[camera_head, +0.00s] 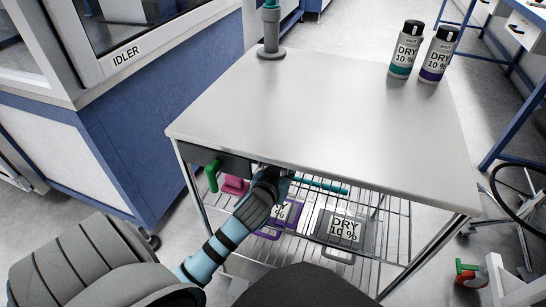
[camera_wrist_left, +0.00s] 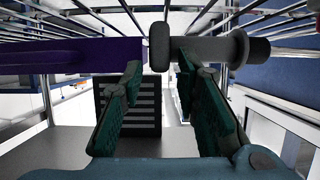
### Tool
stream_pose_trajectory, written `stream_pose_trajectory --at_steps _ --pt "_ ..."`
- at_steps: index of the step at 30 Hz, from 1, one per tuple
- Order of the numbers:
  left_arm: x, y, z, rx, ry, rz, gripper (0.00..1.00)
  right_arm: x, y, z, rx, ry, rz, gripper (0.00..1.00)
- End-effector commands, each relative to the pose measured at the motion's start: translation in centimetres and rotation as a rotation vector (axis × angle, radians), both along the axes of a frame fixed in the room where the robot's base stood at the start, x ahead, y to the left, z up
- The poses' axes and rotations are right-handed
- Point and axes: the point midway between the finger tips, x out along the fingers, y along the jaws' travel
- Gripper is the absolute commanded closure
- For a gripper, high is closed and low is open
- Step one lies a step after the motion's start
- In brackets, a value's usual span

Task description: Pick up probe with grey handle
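In the head view my left gripper (camera_head: 272,176) reaches under the front edge of the cart top, above the wire shelf. In the left wrist view its two green fingers (camera_wrist_left: 163,78) are apart. A dark grey piece (camera_wrist_left: 210,49) with a rounded end and a flange lies across, just beyond the fingertips; its rounded end lines up with the gap. It may be the probe's grey handle, but I cannot tell for sure. A teal rod (camera_head: 322,186) sticks out to the right of the gripper in the head view; its left end is hidden. My right gripper is not in view.
The cart top (camera_head: 330,110) overhangs my left gripper. A grey stand with a teal top (camera_head: 271,38) and two DRY bottles (camera_head: 405,50) are on it. A green handle (camera_head: 212,176) and a pink piece (camera_head: 235,186) are left of the gripper. DRY-labelled panels (camera_head: 345,229) are below.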

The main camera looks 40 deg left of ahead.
Motion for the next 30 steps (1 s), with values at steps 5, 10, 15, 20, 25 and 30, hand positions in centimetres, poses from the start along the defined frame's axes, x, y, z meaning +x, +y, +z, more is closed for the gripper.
stream_pose_trajectory --at_steps 5,10,15,20,25,30 --pt "0.0 0.0 0.0 0.000 0.000 0.000 1.00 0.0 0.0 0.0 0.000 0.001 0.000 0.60" --pt "0.0 0.0 0.0 0.000 0.000 -0.001 1.00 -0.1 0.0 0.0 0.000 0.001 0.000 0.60" --pt "-0.2 -0.1 0.2 -0.001 0.000 -0.001 1.00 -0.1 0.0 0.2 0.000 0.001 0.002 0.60" --pt "-1.3 -0.5 1.8 -0.001 0.001 0.000 1.00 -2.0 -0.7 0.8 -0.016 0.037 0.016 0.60" --pt "-5.7 -2.0 4.4 -0.004 0.002 0.001 1.00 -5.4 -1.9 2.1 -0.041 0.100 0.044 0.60" --pt "-9.4 -3.3 6.2 -0.002 0.001 0.001 1.00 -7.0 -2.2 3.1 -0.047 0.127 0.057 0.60"
